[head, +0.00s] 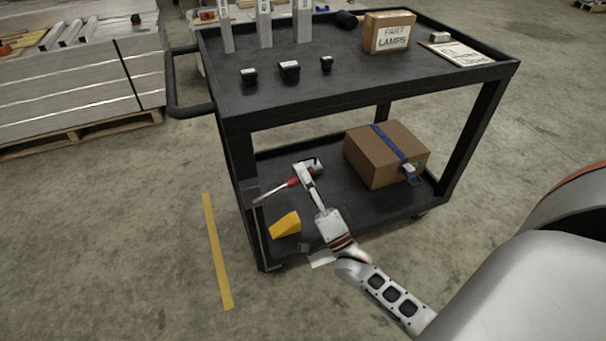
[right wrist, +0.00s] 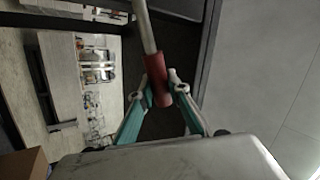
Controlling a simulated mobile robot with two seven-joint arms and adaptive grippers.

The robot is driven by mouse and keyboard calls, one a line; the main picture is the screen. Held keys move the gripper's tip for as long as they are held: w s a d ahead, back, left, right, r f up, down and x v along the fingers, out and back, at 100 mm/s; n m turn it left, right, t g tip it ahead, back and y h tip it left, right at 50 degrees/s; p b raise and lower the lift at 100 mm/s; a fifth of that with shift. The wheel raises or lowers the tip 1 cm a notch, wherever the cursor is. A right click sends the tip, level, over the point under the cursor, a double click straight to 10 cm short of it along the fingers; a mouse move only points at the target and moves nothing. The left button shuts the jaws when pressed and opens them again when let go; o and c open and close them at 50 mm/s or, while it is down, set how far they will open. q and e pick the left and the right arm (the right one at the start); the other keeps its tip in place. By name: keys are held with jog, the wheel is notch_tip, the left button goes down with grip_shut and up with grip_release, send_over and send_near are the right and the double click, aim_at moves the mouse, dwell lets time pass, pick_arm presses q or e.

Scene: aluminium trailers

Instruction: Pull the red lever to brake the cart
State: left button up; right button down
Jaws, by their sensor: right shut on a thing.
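The red lever (head: 292,182) is at the near left corner of the black cart (head: 330,92). Its thin grey rod runs down to the left toward the cart's corner post, and its red grip is at the upper end. My right gripper (head: 305,170) reaches over the lower shelf and is shut on the red grip. In the right wrist view the red grip (right wrist: 159,88) sits between the two fingers, with the grey rod going up from it. My left gripper is not in view.
The lower shelf holds a yellow wedge-shaped piece (head: 285,224) and a strapped cardboard box (head: 378,158). The top holds a "PART LAMPS" box (head: 389,32), small black pieces and upright profiles. A yellow floor line (head: 217,250) lies left of the cart, with open floor around it.

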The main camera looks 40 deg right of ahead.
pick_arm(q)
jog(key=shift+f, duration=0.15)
pick_arm(e)
jog(key=shift+f, duration=0.2)
jog(key=c, duration=1.9)
grip_release()
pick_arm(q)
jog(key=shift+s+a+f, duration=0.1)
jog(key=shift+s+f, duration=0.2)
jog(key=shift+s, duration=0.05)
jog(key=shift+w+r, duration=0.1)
pick_arm(e)
jog(key=v, duration=1.2)
jog(key=shift+s+r, duration=0.1)
